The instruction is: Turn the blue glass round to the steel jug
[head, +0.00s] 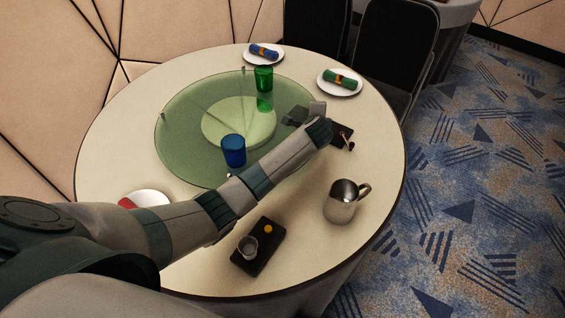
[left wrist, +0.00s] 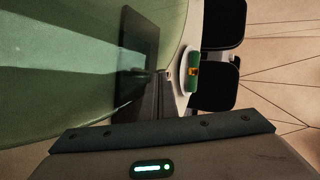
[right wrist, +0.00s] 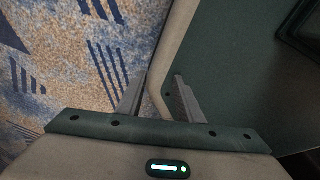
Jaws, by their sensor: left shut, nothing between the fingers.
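The blue glass (head: 233,150) stands upright on the front part of the green glass turntable (head: 180,140). The steel jug (head: 342,204) stands on the cream table to the right, off the turntable, its handle to the right. My left arm reaches across in front of the turntable. My left gripper (head: 290,120) is shut and empty at the turntable's right rim; whether it touches the rim I cannot tell. Its fingers (left wrist: 163,92) also show in the left wrist view. My right gripper (right wrist: 158,98) is open, seen only in the right wrist view, away from these objects.
A green glass (head: 264,78) stands at the turntable's back. Plates with a blue roll (head: 264,51), a green roll (head: 343,77) and a red roll (head: 127,203) sit round the table. A dark tray (head: 262,255) with a small cup lies in front. Chairs (head: 395,45) stand behind.

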